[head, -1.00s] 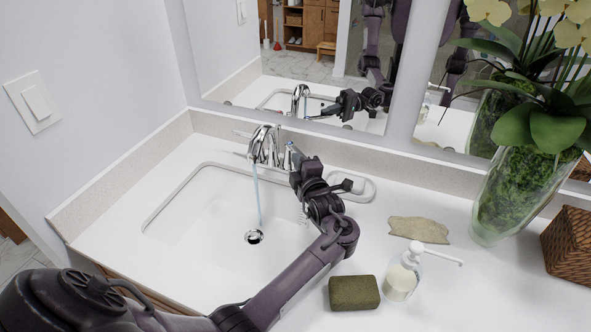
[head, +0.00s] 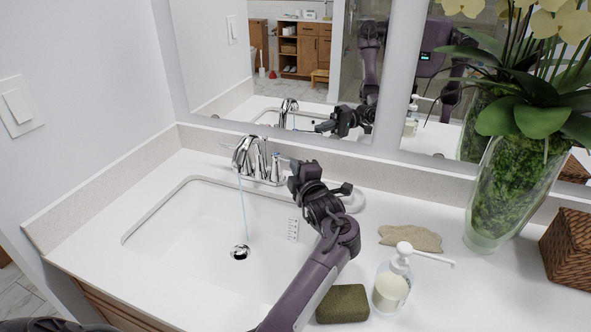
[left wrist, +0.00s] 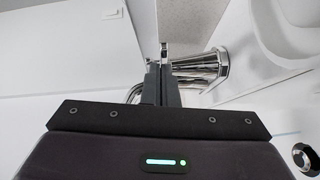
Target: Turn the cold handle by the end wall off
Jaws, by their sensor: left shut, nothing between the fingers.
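The chrome faucet (head: 254,158) stands behind the sink, and a stream of water (head: 244,210) runs from its spout. A handle with a bluish cap (head: 276,160) stands on the faucet's right side, nearest my gripper. Another lever (head: 229,146) seems to stick out on the side toward the left wall; it is small and partly hidden by the spout. My left gripper (head: 288,163) is just right of the faucet, pointing at it. In the left wrist view its fingers (left wrist: 161,82) are together and empty, with chrome faucet parts (left wrist: 200,66) beyond them. My right gripper is not in view.
The white sink basin (head: 190,235) lies in front of the faucet. A soap pump bottle (head: 391,287), green sponge (head: 343,304), tan flat piece (head: 410,238) and glass vase (head: 510,195) stand right of my arm. The mirror and backsplash (head: 350,168) rise close behind.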

